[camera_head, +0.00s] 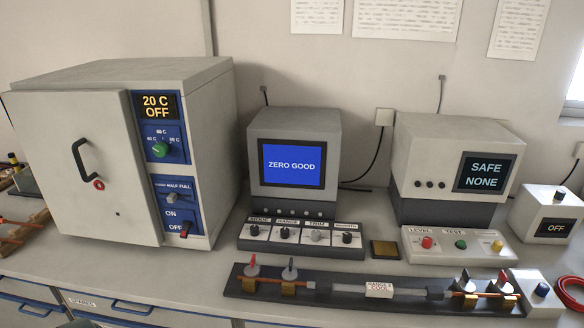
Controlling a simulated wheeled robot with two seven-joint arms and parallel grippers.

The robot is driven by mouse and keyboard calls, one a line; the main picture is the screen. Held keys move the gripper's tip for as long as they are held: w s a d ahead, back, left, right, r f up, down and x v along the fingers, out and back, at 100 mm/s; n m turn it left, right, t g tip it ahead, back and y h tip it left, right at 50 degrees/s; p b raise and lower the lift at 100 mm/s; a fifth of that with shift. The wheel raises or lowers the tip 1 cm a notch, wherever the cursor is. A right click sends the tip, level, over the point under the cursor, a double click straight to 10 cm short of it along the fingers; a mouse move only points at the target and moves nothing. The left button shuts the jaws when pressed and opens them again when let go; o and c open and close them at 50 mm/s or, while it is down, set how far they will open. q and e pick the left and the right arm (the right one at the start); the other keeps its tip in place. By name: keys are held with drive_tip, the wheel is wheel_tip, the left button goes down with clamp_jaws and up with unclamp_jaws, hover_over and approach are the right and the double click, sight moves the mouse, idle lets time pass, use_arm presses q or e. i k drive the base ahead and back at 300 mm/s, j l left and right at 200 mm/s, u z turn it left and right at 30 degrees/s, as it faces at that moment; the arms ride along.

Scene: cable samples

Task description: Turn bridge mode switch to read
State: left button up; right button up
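The bridge (296,150) is a grey box with a blue screen reading "ZERO GOOD", in the middle of the bench in the head view. A sloped panel (302,249) in front of it carries a row of knobs under small labels. The leftmost label seems to read "MODE", and its knob (254,230) is dark on a white plate. The direction it points is too small to tell. The other knobs there sit under labels such as "RANGE" and "TRIM". Neither of my grippers is in view.
A large oven (117,150) reading "20 C OFF" stands at left. A tester (448,165) reading "SAFE NONE" stands right of the bridge, beside a small "OFF" box (548,215). A long dark fixture (330,304) with a clamped cable lies along the front, before the bridge panel.

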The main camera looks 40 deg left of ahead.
sight(254, 229)
drive_tip(key=u, duration=1.45)
